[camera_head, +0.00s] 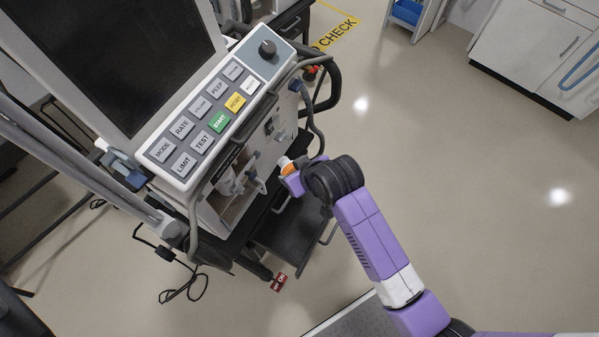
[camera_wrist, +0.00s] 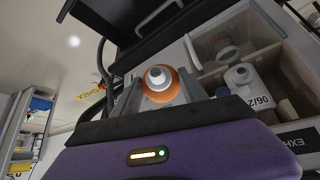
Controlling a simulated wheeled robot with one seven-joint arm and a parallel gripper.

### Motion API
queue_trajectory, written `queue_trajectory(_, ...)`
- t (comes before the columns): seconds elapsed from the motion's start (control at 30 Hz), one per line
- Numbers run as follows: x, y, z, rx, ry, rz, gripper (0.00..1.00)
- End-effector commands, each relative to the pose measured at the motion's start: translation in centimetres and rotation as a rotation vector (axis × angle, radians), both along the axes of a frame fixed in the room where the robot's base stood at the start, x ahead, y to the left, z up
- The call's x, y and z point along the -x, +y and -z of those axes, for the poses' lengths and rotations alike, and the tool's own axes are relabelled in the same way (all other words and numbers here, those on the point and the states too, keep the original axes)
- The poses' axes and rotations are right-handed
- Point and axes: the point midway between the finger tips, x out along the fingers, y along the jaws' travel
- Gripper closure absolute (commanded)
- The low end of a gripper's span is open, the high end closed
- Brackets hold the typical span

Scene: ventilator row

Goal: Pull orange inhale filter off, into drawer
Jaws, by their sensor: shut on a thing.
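The orange inhale filter (camera_head: 287,168) shows at the ventilator's side panel in the head view. In the wrist view the orange filter (camera_wrist: 160,87), with a pale nozzle facing the camera, sits between the grey fingers. My gripper (camera_wrist: 158,92) is shut on it. In the head view my gripper (camera_head: 291,176) is partly hidden by my wrist. Whether the filter touches its port is hidden. A dark open drawer (camera_head: 290,243) stands out below the panel in the head view, under and left of my arm.
In the wrist view, a white bottle (camera_wrist: 246,82) sits in an open compartment at right. The floor at right is clear.

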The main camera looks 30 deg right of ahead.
Motion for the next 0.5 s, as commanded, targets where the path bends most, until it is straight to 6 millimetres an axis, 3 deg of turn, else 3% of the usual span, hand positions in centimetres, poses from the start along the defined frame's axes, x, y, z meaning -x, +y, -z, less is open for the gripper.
queue_trajectory(0.03,-0.4,0.2,-1.0,0.002,0.015,-0.01,1.0)
queue_trajectory(0.17,-1.1,0.3,-0.9,0.005,0.065,-0.023,1.0)
queue_trajectory(0.33,-1.3,0.1,0.3,0.01,0.13,-0.014,1.0)
queue_trajectory(0.5,-0.2,-0.4,2.5,0.013,0.204,0.022,1.0)
